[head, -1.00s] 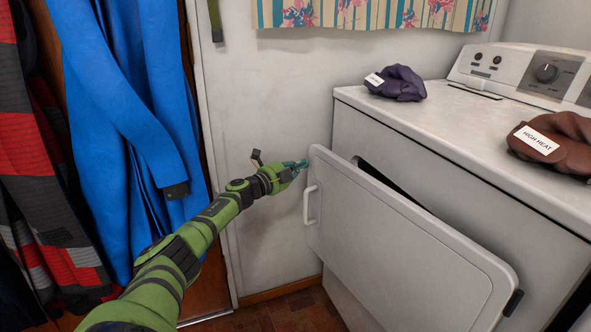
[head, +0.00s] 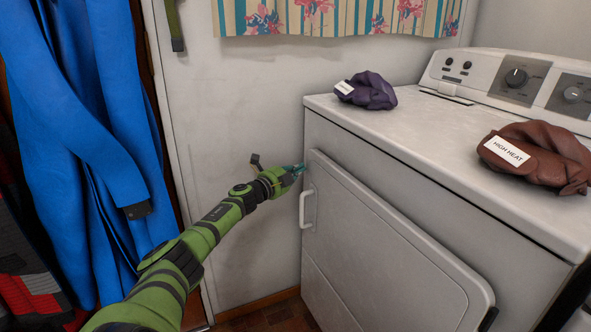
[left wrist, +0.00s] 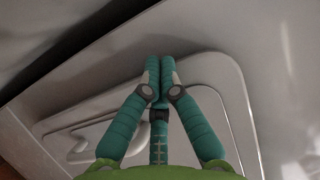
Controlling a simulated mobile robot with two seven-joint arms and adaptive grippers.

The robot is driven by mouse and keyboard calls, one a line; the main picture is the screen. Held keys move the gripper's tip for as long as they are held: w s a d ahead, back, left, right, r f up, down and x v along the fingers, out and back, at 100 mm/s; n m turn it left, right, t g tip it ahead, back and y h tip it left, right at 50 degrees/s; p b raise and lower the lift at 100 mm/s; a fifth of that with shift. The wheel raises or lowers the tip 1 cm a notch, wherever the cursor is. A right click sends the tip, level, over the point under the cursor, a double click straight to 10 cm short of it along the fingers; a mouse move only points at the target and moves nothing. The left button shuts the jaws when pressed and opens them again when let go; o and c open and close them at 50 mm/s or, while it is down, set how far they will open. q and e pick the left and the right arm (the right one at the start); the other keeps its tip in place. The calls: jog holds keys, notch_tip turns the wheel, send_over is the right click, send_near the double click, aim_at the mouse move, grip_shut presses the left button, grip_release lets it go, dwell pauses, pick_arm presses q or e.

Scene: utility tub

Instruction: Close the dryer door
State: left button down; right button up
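The white dryer (head: 330,230) stands at the right in the head view. Its door (head: 390,250) lies nearly flush with the front, with no wide gap showing; I cannot tell whether it is latched. The door handle (head: 306,208) is on the door's left edge. My left gripper (head: 299,168) is at the door's upper left corner, just above the handle. In the left wrist view its teal fingers (left wrist: 160,75) are together with nothing between them, over the door panel (left wrist: 205,75). Contact with the door cannot be made out. My right gripper is not in view.
A purple cloth (head: 372,92) and a brown cloth labelled HIGH HEAT (head: 545,160) lie on the dryer top. Blue clothing (head: 75,130) hangs at the left. A bare wall (head: 245,110) stands behind my left arm.

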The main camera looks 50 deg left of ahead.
pick_arm(q)
jog(key=shift+w+d+r, duration=0.25)
jog(key=shift+d+r, duration=0.15)
jog(key=shift+r, duration=0.05)
jog(key=s, duration=1.2)
jog(key=shift+s+d+f, duration=0.2)
jog(key=shift+d+f, duration=0.15)
jog(key=shift+f, duration=0.05)
